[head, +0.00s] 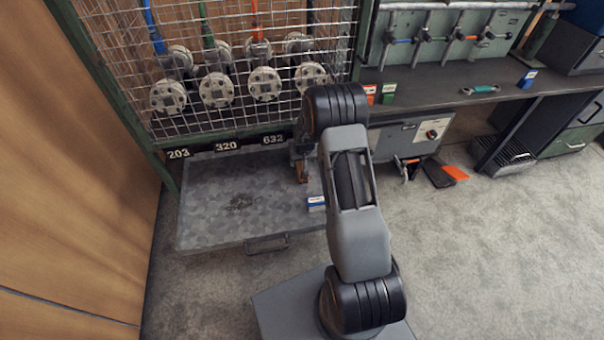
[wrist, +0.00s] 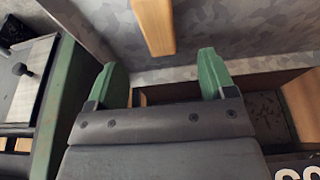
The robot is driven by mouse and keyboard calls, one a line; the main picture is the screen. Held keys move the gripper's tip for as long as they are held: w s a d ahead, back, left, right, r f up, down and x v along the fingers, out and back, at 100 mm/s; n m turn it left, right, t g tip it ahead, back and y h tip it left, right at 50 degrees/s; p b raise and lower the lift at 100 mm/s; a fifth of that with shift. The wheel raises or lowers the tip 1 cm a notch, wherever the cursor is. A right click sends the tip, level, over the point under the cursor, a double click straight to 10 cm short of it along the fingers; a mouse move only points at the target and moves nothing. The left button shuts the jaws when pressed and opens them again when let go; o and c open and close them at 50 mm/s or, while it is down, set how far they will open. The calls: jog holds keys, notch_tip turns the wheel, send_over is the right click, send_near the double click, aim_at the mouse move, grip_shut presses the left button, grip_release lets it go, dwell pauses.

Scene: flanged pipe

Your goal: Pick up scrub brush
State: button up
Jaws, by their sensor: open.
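A tan wooden piece (wrist: 155,25), which looks like the scrub brush's handle, shows at the top of the wrist view; no bristles are visible. My gripper (wrist: 158,68) is open and empty, with its two green fingers spread. The wooden piece lies beyond the fingertips, roughly in line with the gap between them and apart from both. In the head view a small brown piece (head: 302,172), likely the same thing, shows over the right part of the grey tray. There my arm hides most of the gripper and this area.
The grey tray (head: 215,220) extends below a wire cage (head: 225,60) with several flanges. A small blue-and-white box (head: 316,203) sits at the tray's right edge. To the right stands a bench (head: 440,92) holding small boxes and a teal item (head: 480,89). Floor (head: 500,240) at right is clear.

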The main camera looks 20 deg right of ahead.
aim_at(301, 169)
jog(key=b+x, duration=0.1)
jog(key=x, duration=0.4)
jog(key=shift+f+b, duration=0.35)
jog(key=shift+w+d+b+x, duration=0.15)
jog(key=shift+b+x, duration=0.45)
jog(key=shift+x, duration=0.75)
jog(key=shift+w+d+b+x, duration=0.15)
jog(key=shift+b+x, duration=0.45)
jog(key=shift+x, duration=0.7)
jog(key=shift+c, duration=0.3)
jog(key=c, duration=1.1)
jog(key=shift+o, duration=0.2)
jog(key=shift+r, duration=0.1)
